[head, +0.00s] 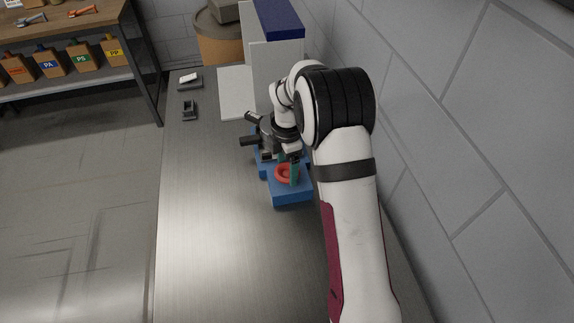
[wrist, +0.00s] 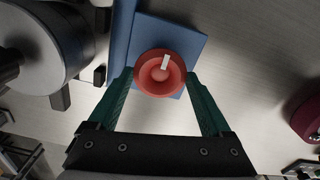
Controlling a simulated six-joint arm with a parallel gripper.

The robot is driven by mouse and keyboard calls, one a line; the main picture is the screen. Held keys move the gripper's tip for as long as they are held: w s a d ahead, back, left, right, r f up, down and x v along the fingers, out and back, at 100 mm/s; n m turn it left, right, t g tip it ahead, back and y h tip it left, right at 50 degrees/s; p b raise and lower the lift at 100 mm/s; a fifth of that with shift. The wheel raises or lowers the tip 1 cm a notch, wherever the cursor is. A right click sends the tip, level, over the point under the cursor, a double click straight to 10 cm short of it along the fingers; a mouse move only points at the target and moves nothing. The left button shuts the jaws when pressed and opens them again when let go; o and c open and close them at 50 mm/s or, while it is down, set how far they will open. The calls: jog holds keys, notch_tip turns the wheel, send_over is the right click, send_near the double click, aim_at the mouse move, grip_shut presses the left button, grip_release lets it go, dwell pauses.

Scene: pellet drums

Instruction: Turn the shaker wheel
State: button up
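The shaker wheel is a round red dish-like wheel (wrist: 160,74) with a white mark on its upper part in the wrist view. It sits on a blue base (wrist: 190,42) and also shows in the head view (head: 281,174), partly covered by a finger. My gripper (wrist: 160,77) has two green fingers, spread wide, one at each side of the wheel. In the wrist view the fingertips lie close to the rim, with a thin gap seeming to show; contact cannot be told for sure. In the head view my gripper (head: 291,168) is right over the wheel.
A grey tall panel with a blue top (head: 278,50) stands behind my gripper. Small dark items (head: 190,110) lie on the metal bench (head: 200,230) at the far left. The bench front is clear. A grey block wall (head: 450,120) runs close along the right.

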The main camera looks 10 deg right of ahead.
jog(key=c, duration=0.8)
